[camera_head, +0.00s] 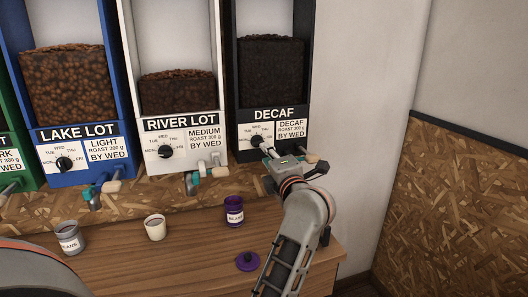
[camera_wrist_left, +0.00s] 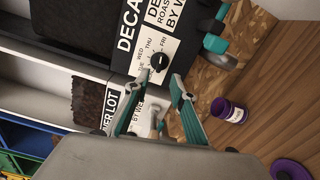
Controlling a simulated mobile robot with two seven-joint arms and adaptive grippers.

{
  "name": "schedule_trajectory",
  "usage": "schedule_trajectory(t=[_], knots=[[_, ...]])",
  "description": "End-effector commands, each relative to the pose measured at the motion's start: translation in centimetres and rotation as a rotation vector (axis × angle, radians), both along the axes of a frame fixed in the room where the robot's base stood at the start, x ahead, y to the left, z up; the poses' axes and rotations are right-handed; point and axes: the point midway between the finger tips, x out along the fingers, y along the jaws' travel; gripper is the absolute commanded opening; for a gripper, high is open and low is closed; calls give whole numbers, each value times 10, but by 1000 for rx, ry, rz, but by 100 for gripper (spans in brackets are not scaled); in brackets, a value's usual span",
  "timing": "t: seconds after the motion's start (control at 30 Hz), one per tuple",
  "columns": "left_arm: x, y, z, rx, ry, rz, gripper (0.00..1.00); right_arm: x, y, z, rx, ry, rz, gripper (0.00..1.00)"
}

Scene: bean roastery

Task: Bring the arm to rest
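My left gripper (camera_head: 267,150) is in front of the DECAF bin's front panel, close to its black day dial (camera_head: 256,141). In the left wrist view the gripper's two fingers (camera_wrist_left: 158,84) are spread apart with nothing between their tips. The dial (camera_wrist_left: 159,62) shows just beyond the fingertips, with day labels around it. In the head view the gripper partly hides the dial. I cannot tell whether a finger touches it. My right gripper is in neither view.
A purple bean jar (camera_head: 234,212) stands open below the DECAF bin, its purple lid (camera_head: 247,261) nearby on the wooden counter (camera_head: 190,262). A white cup (camera_head: 155,228) and a grey bean jar (camera_head: 69,238) stand left. Taps jut from the bins.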

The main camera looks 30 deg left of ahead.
Motion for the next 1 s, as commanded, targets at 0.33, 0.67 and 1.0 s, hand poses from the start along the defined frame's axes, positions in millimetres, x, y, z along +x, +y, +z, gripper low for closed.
schedule_trajectory(t=[0.33, 0.67, 1.0], knots=[[-5, -5, 1, 1, -1, 0, 24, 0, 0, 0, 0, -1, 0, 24], [-6, -4, -1, 12, 1, 4, 24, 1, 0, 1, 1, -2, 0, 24], [-47, -18, -33, 645, 59, -5, 24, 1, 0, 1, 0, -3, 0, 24]])
